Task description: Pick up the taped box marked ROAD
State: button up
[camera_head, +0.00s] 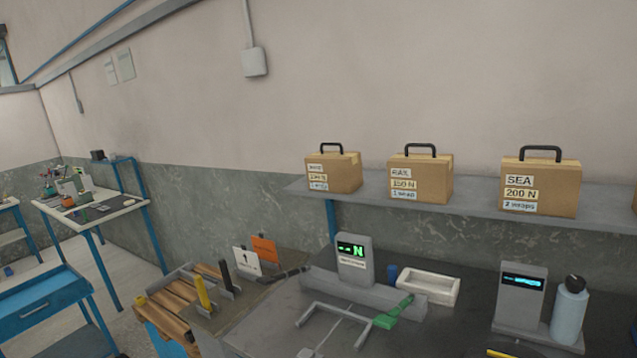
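Three taped cardboard boxes with black handles stand upright on a grey wall shelf. The left box (333,172) has a top label too small to read surely; it may say ROAD. The middle box (420,178) seems to read RAIL, 150 N, 1 wrap. The right box (541,186) reads SEA, 200 N, 2 wraps. The boxes stand apart from each other. I cannot make out my gripper in this view.
The shelf (470,207) runs above a dark bench (465,320). On the bench are a display unit (355,262), a second display (521,295), a white tray (428,286), a blue-grey bottle (568,312) and a grey frame (335,322). A blue-legged table (88,215) stands far left.

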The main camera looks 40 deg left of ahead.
aim_at(340, 171)
jog(key=z, duration=0.05)
jog(key=k, duration=0.55)
jog(key=u, duration=0.65)
jog(key=i, duration=1.25)
jog(key=u, duration=0.5)
jog(key=i, duration=1.65)
jog(key=z, duration=0.5)
